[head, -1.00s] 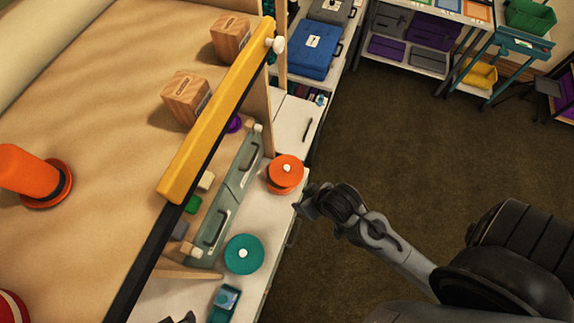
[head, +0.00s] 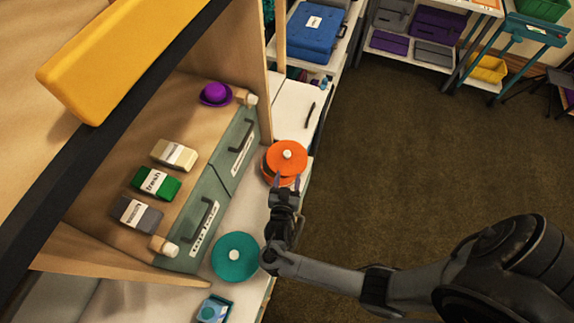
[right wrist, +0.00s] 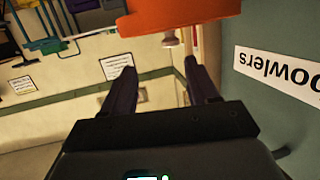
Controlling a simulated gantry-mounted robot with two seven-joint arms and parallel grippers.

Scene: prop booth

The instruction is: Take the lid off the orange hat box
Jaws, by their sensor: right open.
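The orange hat box (head: 268,175) stands on the white counter, near its right edge. Its round orange lid (head: 276,149) has a white knob (head: 287,154) and sits on the box. My right gripper (head: 288,183) is open at the near side of the box, its fingers pointing at it. In the right wrist view, my right gripper (right wrist: 159,66) has nothing between its fingers, and an orange edge of the hat box (right wrist: 180,14) shows beyond the tips. I cannot tell whether a finger touches the box. My left gripper is not in view.
A teal round box (head: 235,257) stands nearer on the counter (head: 228,220). Green-grey panels (head: 225,165) with handles border it on the left. A shelf there holds a purple hat (head: 215,94) and labelled blocks (head: 157,183). The floor (head: 410,160) at right is clear.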

